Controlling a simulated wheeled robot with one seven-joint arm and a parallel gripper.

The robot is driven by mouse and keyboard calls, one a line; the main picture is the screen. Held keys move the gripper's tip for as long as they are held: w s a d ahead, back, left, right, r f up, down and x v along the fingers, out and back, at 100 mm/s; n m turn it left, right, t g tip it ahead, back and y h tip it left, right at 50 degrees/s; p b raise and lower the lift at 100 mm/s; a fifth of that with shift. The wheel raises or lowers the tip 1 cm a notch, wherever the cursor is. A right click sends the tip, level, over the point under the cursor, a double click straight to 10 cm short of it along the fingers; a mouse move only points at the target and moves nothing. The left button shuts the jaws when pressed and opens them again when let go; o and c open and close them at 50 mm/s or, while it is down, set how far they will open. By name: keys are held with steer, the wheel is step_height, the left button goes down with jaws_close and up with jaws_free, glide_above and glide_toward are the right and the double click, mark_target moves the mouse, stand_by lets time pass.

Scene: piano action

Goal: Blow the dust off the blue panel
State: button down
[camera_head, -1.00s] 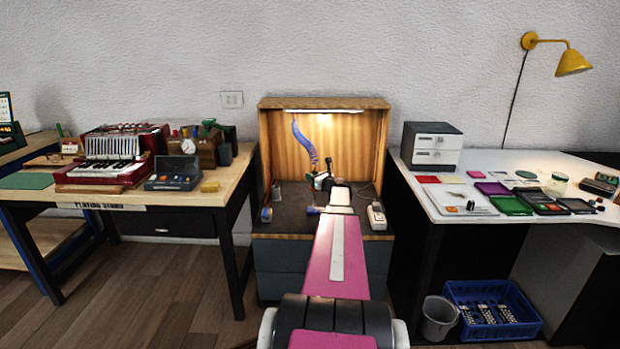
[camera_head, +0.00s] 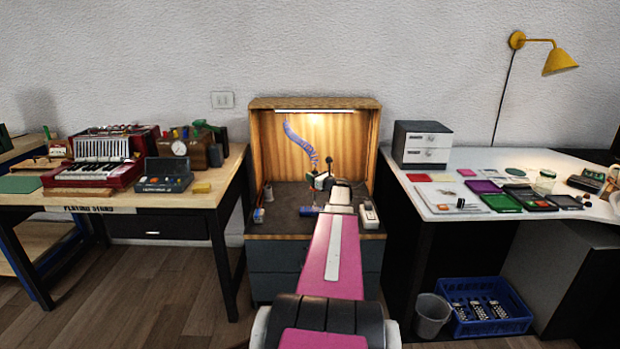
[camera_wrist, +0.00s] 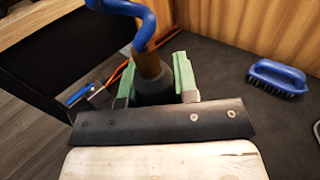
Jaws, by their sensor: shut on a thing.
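My gripper (camera_wrist: 156,82) has green fingers and is shut around a dark fitting with a brown collar (camera_wrist: 149,64), which looks like the end of an air blower. A blue hose (camera_wrist: 146,22) runs up from it. In the head view the coiled blue hose (camera_head: 299,143) hangs inside the wooden booth and comes down to my gripper (camera_head: 320,181), above the dark booth floor. The nozzle tip is hidden. I cannot make out a blue panel or dust in either view.
A blue-handled brush (camera_wrist: 278,77) lies on the dark floor of the wooden booth (camera_head: 258,160). A small blue-handled item (camera_wrist: 80,95) lies at the left. A pale device (camera_head: 368,214) stands at the booth's right. Workbenches with an accordion (camera_head: 95,165) and coloured trays (camera_head: 500,203) flank the booth.

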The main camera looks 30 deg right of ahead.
steer(key=shift+s+d, duration=0.55)
steer(key=shift+d, duration=0.35)
steer(key=shift+s+d, duration=0.5)
steer(key=shift+d, duration=0.35)
steer(key=shift+w, duration=0.1)
steer(key=shift+w+d, duration=0.6)
steer(key=shift+w, duration=0.35)
steer(key=w+a, duration=0.5)
steer(key=a, duration=0.3)
steer(key=shift+a, duration=0.25)
stand_by(0.9)
steer(key=shift+w, duration=0.1)
steer(key=shift+r, duration=0.1)
stand_by(0.5)
